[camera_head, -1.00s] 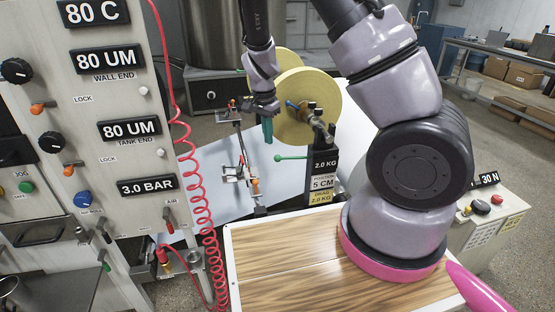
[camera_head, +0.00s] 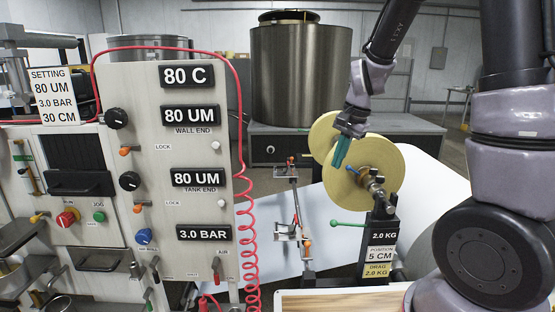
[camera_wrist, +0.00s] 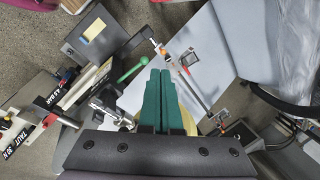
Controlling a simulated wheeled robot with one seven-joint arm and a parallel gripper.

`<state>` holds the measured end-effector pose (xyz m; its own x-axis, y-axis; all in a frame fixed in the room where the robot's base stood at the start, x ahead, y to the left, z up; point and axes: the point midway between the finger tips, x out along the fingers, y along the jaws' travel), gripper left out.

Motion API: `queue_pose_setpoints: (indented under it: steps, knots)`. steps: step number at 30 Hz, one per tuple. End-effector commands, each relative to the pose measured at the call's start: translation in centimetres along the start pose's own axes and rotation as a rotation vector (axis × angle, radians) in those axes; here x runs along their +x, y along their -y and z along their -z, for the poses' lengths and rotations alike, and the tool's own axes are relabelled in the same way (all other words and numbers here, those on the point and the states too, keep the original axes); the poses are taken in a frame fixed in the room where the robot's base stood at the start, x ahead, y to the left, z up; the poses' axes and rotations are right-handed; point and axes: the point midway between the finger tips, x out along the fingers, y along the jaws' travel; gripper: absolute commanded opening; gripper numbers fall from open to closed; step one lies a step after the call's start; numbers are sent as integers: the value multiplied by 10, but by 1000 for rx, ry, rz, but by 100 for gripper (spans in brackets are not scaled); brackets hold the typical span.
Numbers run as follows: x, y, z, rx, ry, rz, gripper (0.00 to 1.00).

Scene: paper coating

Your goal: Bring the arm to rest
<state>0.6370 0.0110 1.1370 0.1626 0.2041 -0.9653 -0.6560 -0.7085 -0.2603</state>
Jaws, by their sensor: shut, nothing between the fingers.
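My gripper (camera_head: 341,152) shows in the head view at the end of my arm, in front of the yellow paper rolls (camera_head: 381,160). Its teal fingers point down and are shut with nothing between them. In the wrist view the two green fingers (camera_wrist: 164,98) lie side by side, pressed together. A roll is partly hidden behind them there. I cannot tell how close the fingertips are to the roll in depth. My arm hangs from the upper right of the head view.
A control panel (camera_head: 186,130) with dials stands left, with a coiled red hose (camera_head: 251,235) along its edge. A metal tank (camera_head: 300,75) stands behind. A roll stand (camera_head: 382,235) with a green-knobbed lever (camera_head: 348,224) and a white sheet (camera_head: 425,190) lie near my gripper.

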Motion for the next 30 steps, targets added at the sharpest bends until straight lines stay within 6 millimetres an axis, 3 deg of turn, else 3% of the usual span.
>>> queue_pose_setpoints:
  steps: [1, 6, 15, 21, 30]
  knots:
    - [-25, -3, -1, -19, -6, 44, 0]
    - [-94, -22, -14, -119, -47, 147, 0]
    - [-189, -72, -51, -309, -232, 240, 0]
    - [-218, -100, -74, -398, -352, 231, 0]
    - [-225, -110, -82, -428, -394, 216, 0]
